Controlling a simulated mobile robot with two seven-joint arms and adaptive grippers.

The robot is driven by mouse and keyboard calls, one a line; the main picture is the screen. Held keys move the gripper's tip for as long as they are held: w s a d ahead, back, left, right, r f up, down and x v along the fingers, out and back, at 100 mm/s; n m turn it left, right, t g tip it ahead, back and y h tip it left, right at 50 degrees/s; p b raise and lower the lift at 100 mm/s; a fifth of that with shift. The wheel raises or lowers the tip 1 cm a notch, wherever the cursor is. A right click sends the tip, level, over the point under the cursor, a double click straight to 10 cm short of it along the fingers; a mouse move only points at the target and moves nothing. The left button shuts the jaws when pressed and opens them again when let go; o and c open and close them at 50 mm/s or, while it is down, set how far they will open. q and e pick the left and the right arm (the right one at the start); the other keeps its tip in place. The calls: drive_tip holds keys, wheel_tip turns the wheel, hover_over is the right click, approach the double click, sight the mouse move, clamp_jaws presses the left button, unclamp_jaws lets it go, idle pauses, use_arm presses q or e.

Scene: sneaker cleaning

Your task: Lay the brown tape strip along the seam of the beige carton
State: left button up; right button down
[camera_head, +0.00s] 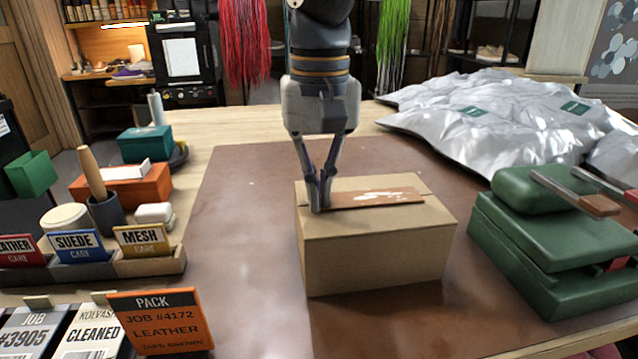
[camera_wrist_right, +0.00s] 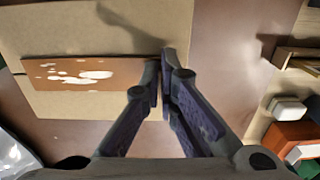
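The beige carton (camera_head: 375,250) stands closed on the brown mat, its top facing up. The brown tape strip (camera_head: 385,196) lies lengthwise across the middle of the carton's top, with whitish shiny patches on it. In the right wrist view the strip (camera_wrist_right: 75,74) looks flat on the carton top (camera_wrist_right: 95,30); it covers most of the seam line there. My right gripper (camera_head: 320,200) points down at the strip's left end in the head view. Its fingertips (camera_wrist_right: 164,75) are together beside that end, with no strip visible between them. My left gripper is out of view.
Silvery padded bags (camera_head: 500,115) lie behind right. A green press-like block (camera_head: 550,250) stands right of the carton. Care-card holders (camera_head: 85,248), an orange box (camera_head: 140,190) and a pack sign (camera_head: 158,322) are at left. The brown mat (camera_head: 240,230) is clear left of the carton.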

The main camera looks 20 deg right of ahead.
drive_tip(key=c, duration=1.7)
unclamp_jaws()
